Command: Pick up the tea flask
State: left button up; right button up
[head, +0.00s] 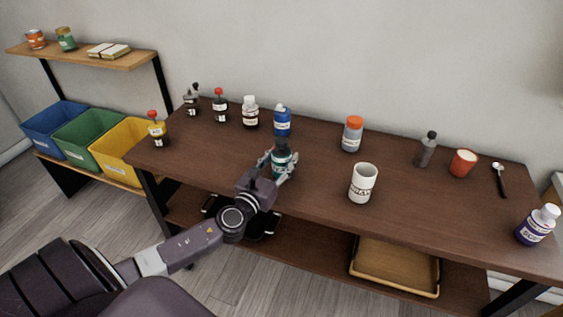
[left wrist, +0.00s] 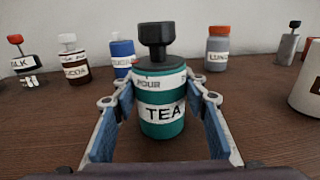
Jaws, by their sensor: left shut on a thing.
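The tea flask (left wrist: 162,115) is a teal cylinder with a dark stopper and white bands, one reading TEA, in the left wrist view. In the head view the tea flask (head: 281,161) stands upright at the front middle of the dark wooden table (head: 320,190). My left gripper (head: 277,166) is shut on the flask, with one finger on each side of its body. Its fingers (left wrist: 160,112) show blue inner pads in the left wrist view. The flask's base is partly hidden, so I cannot tell whether it touches the table. My right gripper is not in view.
A blue bottle (head: 282,121) stands just behind the flask. A white mug (head: 362,183) and an orange-capped jar (head: 352,134) stand to the right. Several bottles line the back left, including a white-capped one (head: 251,112). Bare tabletop lies between flask and mug.

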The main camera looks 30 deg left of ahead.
pick_arm(q)
jog(key=c, duration=0.4)
jog(key=shift+r, duration=0.1)
